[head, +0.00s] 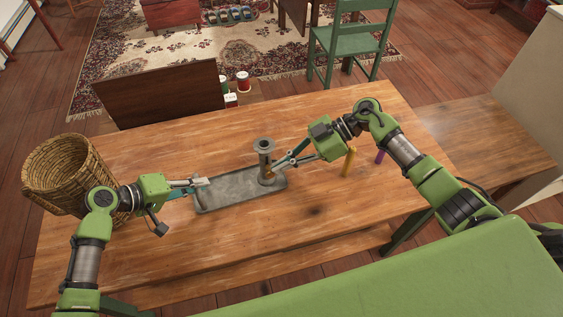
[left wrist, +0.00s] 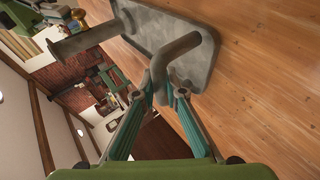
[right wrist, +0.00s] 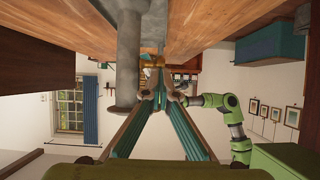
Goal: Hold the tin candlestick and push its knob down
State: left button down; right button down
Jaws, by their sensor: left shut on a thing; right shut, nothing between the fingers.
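The tin candlestick (head: 222,190) stands on the wooden table, a grey oblong tray with an upright tube (head: 265,157) near its right end. My left gripper (head: 203,185) is shut on the bent handle (left wrist: 182,50) at the tray's left end, also seen in the left wrist view (left wrist: 165,92).
A wicker basket (head: 60,178) is at the table's left. A dark panel (head: 165,92) and several small tins (head: 243,81) are beyond the back edge. The front of the table is clear.

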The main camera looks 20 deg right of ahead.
jog(key=shift+r, duration=0.1)
jog(key=a+r+v, duration=0.1)
jog(key=r+v, duration=0.1)
jog(key=v, duration=1)
jog(key=shift+d+r, duration=0.2)
jog(key=shift+r, duration=0.1)
pick_arm(q)
jog(key=c, duration=2)
grip_release()
jog(key=v, duration=1.2)
